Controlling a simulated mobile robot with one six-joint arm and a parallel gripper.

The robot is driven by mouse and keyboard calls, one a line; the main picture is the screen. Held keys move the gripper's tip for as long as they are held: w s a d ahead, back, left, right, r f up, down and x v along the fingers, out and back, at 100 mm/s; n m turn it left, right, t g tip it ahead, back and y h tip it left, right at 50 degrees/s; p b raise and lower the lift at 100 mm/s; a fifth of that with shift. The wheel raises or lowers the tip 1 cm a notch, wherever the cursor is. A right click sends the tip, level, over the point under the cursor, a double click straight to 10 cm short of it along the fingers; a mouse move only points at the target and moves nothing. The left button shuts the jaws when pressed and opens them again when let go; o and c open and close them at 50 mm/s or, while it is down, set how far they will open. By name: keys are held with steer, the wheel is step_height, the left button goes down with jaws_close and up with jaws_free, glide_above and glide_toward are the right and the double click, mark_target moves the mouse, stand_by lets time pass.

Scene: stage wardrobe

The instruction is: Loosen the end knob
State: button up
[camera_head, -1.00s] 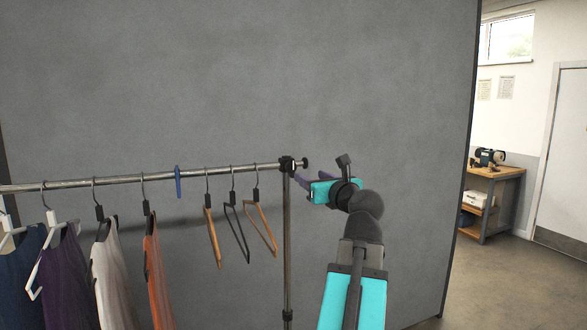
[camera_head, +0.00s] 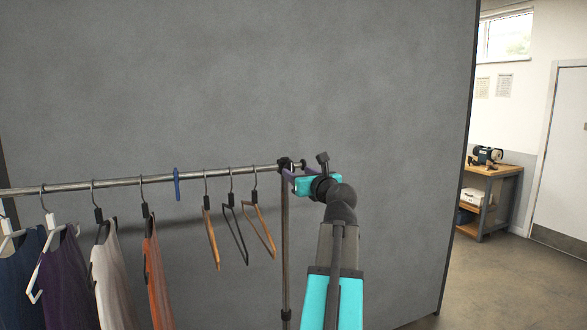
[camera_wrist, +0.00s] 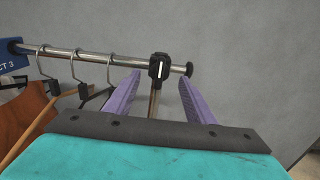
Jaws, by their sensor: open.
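The end knob (camera_head: 303,164) is a small dark knob at the right tip of the metal clothes rail, just past a black clamp (camera_head: 285,163) on top of the upright post. In the wrist view the knob (camera_wrist: 189,69) shows beside the right finger's tip, and the clamp (camera_wrist: 158,66), with a white mark, lies between the two purple fingers. My gripper (camera_head: 290,179) is open and empty, close to the rail's end in the head view. Whether a finger touches the knob or clamp I cannot tell.
Several garments and bare hangers (camera_head: 210,235) hang left of the post (camera_head: 286,250). A blue rail marker (camera_head: 177,184) sits on the rail; its face shows in the wrist view (camera_wrist: 10,57). A grey wall panel (camera_head: 400,120) stands behind. A workbench (camera_head: 490,180) is far right.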

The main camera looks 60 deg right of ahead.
mark_target(292, 169)
steer(key=shift+p+x, duration=0.55)
steer(key=shift+x, duration=2.05)
steer(key=c, duration=1)
